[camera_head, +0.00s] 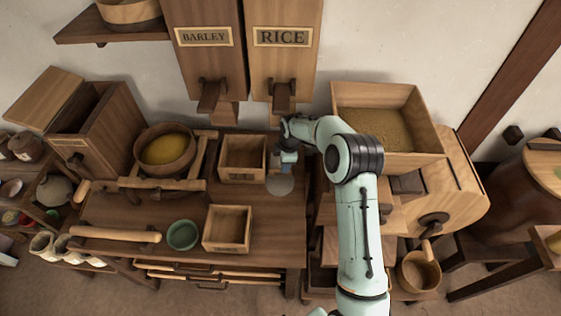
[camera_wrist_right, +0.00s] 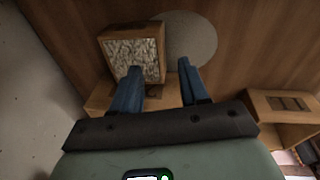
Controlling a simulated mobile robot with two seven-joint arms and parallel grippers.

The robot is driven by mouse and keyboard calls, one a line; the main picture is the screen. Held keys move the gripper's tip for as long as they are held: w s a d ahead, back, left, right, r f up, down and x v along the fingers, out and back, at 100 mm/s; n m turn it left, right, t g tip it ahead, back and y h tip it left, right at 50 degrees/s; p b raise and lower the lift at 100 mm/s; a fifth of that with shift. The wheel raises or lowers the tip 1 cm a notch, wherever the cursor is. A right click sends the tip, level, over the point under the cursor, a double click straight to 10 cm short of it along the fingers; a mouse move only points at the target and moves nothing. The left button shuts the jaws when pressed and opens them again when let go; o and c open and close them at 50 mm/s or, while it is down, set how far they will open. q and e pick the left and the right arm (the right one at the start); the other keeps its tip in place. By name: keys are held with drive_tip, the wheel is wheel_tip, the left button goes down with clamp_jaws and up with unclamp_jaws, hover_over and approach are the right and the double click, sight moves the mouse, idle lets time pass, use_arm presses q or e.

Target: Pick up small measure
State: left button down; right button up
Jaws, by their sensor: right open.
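A small square wooden box filled with whitish grain, likely the small measure (camera_wrist_right: 161,48), stands next to a pale round disc (camera_wrist_right: 205,40) in the right wrist view. My right gripper (camera_wrist_right: 160,68) is open above it. One finger overlaps the box's lower edge in the picture and the other is to its right, near the disc. I cannot tell whether they touch the box. In the head view my right gripper (camera_head: 287,160) is over the table near the disc (camera_head: 280,185), and the arm largely hides the small box. My left gripper is out of view.
Two open wooden boxes stand nearby, one at the back (camera_head: 243,177) and one at the front (camera_head: 226,245). A green bowl (camera_head: 183,235) is left of the front one. Barley (camera_head: 206,37) and rice (camera_head: 281,38) chutes hang above. A grain bin (camera_head: 425,123) stands right.

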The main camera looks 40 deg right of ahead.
drive_tip(key=f, duration=0.2)
drive_tip(key=w+f, duration=0.1)
drive_tip(key=f, duration=0.3)
drive_tip(key=shift+w+a+f+p, duration=0.1)
drive_tip(key=shift+w+a+p, duration=0.15)
drive_tip(key=shift+p, duration=0.15)
drive_tip(key=shift+s, duration=0.1)
drive_tip(key=shift+c, duration=0.2)
clamp_jaws()
